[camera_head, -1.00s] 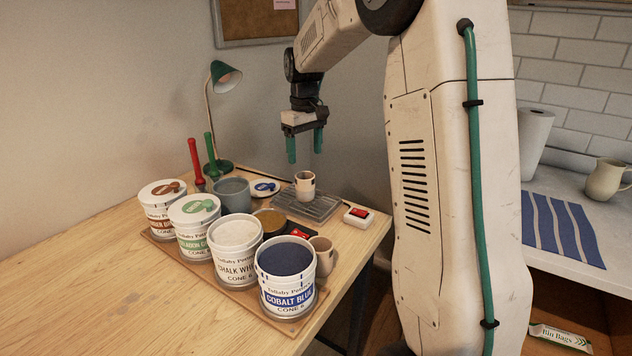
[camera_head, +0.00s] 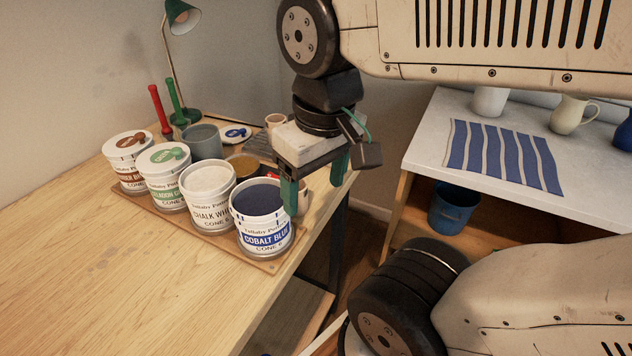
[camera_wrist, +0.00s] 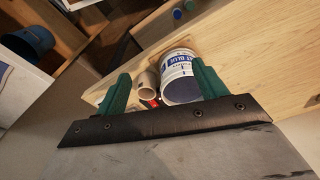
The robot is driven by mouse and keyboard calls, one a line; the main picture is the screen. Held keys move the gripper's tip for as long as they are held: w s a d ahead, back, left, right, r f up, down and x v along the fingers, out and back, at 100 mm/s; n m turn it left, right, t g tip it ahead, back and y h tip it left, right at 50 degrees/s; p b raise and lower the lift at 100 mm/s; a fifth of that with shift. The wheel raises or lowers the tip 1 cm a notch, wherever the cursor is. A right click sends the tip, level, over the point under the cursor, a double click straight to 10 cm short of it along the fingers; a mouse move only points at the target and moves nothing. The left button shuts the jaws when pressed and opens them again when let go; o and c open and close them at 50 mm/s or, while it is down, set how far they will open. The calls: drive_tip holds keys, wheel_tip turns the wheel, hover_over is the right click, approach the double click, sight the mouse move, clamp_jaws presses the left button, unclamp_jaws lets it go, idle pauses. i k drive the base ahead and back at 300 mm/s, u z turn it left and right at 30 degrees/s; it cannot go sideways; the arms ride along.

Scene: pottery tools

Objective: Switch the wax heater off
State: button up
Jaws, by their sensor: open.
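A round pot with an amber top (camera_head: 243,162), apparently the wax heater, stands behind the glaze tubs. In the head view a bit of red (camera_head: 272,176), likely its switch, shows beside it, mostly hidden by my gripper. In the wrist view a red part (camera_wrist: 153,103) shows between the beige mug (camera_wrist: 149,82) and the cobalt blue tub (camera_wrist: 181,80). I cannot tell the switch's position. My gripper (camera_head: 313,180) points down, open and empty, near the table's right edge by the cobalt blue tub. In the wrist view its fingers (camera_wrist: 162,85) flank the mug and tub.
Several glaze tubs (camera_head: 208,200) stand on a wooden board in front of the pot. A grey cup (camera_head: 203,142), red and green tools and a green lamp (camera_head: 182,18) stand behind. A white counter with a striped cloth (camera_head: 500,155) is at right. The table's front left is clear.

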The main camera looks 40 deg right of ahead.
sight(270, 174)
drive_tip(key=k, duration=1.2)
drive_tip(key=z, duration=0.55)
drive_tip(key=i, duration=1.55)
drive_tip(key=u, duration=0.7)
